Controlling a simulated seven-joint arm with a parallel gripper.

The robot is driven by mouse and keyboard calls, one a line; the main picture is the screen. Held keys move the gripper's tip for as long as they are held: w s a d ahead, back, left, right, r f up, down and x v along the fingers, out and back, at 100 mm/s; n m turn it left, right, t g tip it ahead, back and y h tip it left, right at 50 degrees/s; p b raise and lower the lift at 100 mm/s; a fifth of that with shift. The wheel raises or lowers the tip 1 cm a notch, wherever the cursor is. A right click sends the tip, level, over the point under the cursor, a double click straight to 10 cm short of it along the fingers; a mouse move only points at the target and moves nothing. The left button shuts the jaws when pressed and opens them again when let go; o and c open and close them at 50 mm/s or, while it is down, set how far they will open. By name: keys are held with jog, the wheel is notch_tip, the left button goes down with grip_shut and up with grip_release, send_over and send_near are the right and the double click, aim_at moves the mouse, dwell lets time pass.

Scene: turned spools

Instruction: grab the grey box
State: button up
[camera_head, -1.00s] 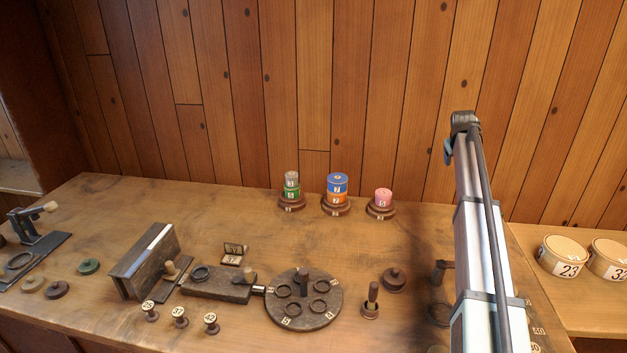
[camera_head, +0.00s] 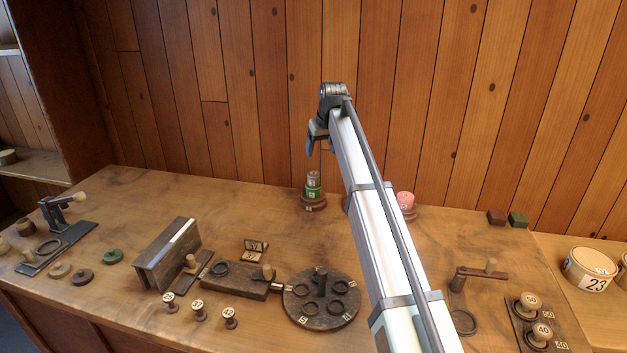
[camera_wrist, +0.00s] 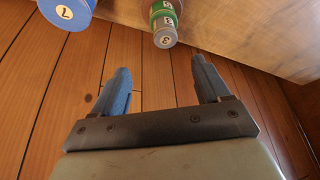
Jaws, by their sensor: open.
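The only grey task object I see is a small grey round canister (camera_head: 313,177) marked 3, not a square box. It stands on a green canister (camera_head: 313,192) on a round wooden base at the back of the table. In the wrist view the grey canister (camera_wrist: 165,38) shows its numbered end, near the top centre. My gripper (camera_head: 319,148) is above the stack in the head view, fingers spread and empty. In the wrist view my gripper (camera_wrist: 160,66) has its blue fingertips on either side of the canister's line, apart from it.
A blue canister (camera_wrist: 67,10) marked 7 is close by in the wrist view; my arm hides it in the head view. A pink canister (camera_head: 405,200) stands right of my arm. The plank wall (camera_head: 240,100) rises behind. A round rack (camera_head: 321,316) is nearer the front.

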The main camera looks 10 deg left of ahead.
aim_at(314, 173)
jog(key=x, duration=0.9)
jog(key=a+x, duration=0.1)
jog(key=x, duration=0.3)
jog(key=shift+s+f, duration=0.2)
jog(key=shift+f, duration=0.2)
jog(key=c, duration=1.1)
